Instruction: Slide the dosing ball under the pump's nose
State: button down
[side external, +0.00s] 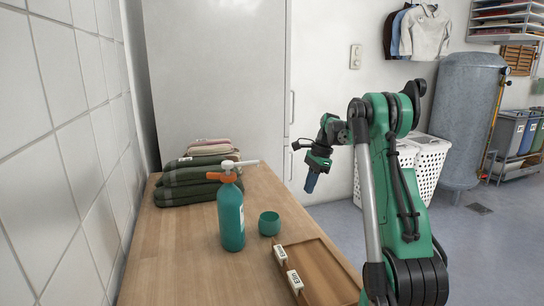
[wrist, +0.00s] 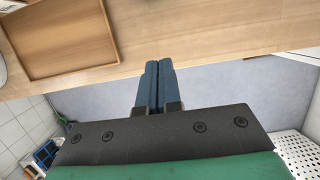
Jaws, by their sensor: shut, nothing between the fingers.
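The dosing ball (side external: 269,223), a small teal open-topped cup, stands on the wooden table just right of the pump bottle. The pump bottle (side external: 230,217) is teal with an orange collar. My gripper (side external: 311,184) is shut and empty, pointing down beyond the table's right edge, to the right of and higher than the ball. In the wrist view its two blue fingers (wrist: 154,84) lie together, with floor beneath them. Neither ball nor bottle can be made out in the wrist view.
A wooden tray (side external: 331,265) with labelled blocks (side external: 287,270) lies at the table's near right, and it also shows in the wrist view (wrist: 88,71). Folded towels (side external: 190,190) are stacked behind the bottle. A white laundry basket (side external: 428,165) stands on the floor beyond my arm.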

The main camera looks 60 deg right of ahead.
aim_at(295, 227)
jog(key=x, duration=1)
jog(key=shift+f, duration=0.2)
jog(key=shift+w+a+r, duration=0.2)
jog(key=shift+w+a, duration=1.2)
jog(key=shift+w, duration=0.05)
jog(key=shift+w+a, duration=1.05)
jog(key=shift+w, duration=0.05)
jog(key=shift+s, duration=0.1)
